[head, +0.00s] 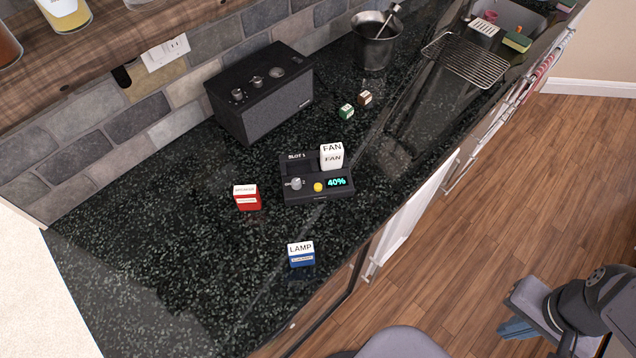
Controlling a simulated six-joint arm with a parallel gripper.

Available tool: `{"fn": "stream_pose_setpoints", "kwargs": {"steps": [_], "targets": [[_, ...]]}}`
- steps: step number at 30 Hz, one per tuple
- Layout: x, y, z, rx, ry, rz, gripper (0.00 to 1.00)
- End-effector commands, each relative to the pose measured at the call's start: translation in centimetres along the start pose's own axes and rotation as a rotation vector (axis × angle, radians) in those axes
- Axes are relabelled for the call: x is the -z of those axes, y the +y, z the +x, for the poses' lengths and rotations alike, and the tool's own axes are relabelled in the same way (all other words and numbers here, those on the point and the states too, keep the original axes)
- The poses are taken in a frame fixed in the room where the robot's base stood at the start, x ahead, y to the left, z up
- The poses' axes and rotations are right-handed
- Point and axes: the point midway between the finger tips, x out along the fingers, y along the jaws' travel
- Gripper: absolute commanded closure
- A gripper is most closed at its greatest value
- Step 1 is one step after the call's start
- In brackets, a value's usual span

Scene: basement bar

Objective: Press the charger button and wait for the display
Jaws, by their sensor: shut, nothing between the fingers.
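The black charger (290,200) sits on the dark speckled counter. It has a round yellow button (318,187) on its front part. To the button's right, the display (337,182) is lit and reads 40% in cyan. A grey knob (296,184) is left of the button. A white block marked FAN (332,157) stands in the charger's right bay; the left bay, labelled SLOT 1, looks empty. My gripper (516,328) is at the lower right, over the wood floor beyond the counter, far from the charger. It is shut and empty.
A red block (247,198) and a blue LAMP block (301,255) stand near the charger. A black speaker (262,92), green cube (346,112), brown cube (365,98), metal bucket (374,48) and wire rack (466,60) are behind.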

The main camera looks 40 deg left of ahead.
Motion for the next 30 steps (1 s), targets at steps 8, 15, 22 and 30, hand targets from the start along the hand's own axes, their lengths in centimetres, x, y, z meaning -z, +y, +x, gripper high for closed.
{"fn": "stream_pose_setpoints", "kwargs": {"steps": [8, 15, 22, 30], "targets": [[0.0, 0.0, 0.0, 0.0, 0.0, 0.0, 1.0], [0.0, 0.0, 0.0, 0.0, 0.0, 0.0, 1.0], [0.0, 0.0, 0.0, 0.0, 0.0, 0.0, 1.0], [0.26, -0.23, -0.14, -0.006, -0.002, -0.027, 1.0]]}}
